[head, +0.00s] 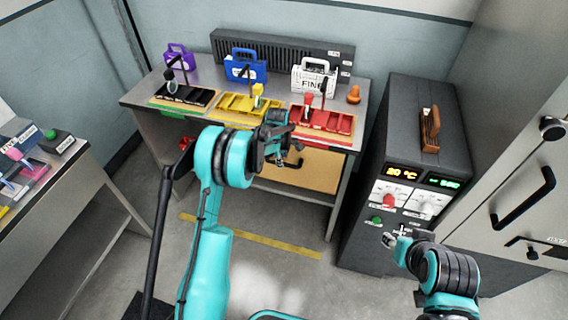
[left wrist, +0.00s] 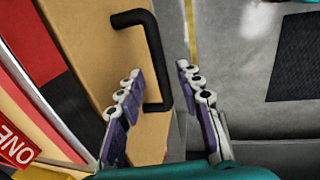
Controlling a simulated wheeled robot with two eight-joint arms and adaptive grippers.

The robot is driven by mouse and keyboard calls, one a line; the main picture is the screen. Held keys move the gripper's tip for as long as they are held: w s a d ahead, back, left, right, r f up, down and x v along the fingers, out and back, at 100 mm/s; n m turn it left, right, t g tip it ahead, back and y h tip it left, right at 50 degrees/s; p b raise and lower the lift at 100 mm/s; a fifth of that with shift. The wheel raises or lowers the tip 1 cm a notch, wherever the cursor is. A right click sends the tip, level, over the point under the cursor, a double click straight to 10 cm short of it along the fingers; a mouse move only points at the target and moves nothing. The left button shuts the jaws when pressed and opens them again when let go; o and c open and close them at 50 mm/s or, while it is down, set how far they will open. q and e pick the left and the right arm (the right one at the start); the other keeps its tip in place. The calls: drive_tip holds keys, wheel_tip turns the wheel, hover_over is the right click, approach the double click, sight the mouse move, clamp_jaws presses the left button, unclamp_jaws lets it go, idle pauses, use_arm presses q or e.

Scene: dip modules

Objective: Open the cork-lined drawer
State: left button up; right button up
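The cork-coloured drawer front (head: 312,170) sits under the workbench's right part. In the left wrist view the tan panel (left wrist: 88,45) carries a black bar handle (left wrist: 152,45). My left gripper (head: 286,150) is in front of the drawer at the bench's front edge. In the left wrist view its two fingers (left wrist: 160,92) are spread, one on each side of the handle's near end, with visible gaps. The drawer looks closed. My right gripper (head: 390,241) is at the lower right near the dark control cabinet, small and seen edge-on, so its opening is unclear.
The workbench (head: 210,75) holds black, yellow and red trays and purple, blue and white cases. The dark control cabinet (head: 375,185) with displays and knobs stands to its right. A pale cabinet (head: 530,175) is farther right. A second table (head: 75,195) is at left.

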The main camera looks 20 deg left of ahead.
use_arm(q)
drive_tip(key=shift+w+f, duration=0.25)
drive_tip(key=shift+f, duration=1.05)
clamp_jaws()
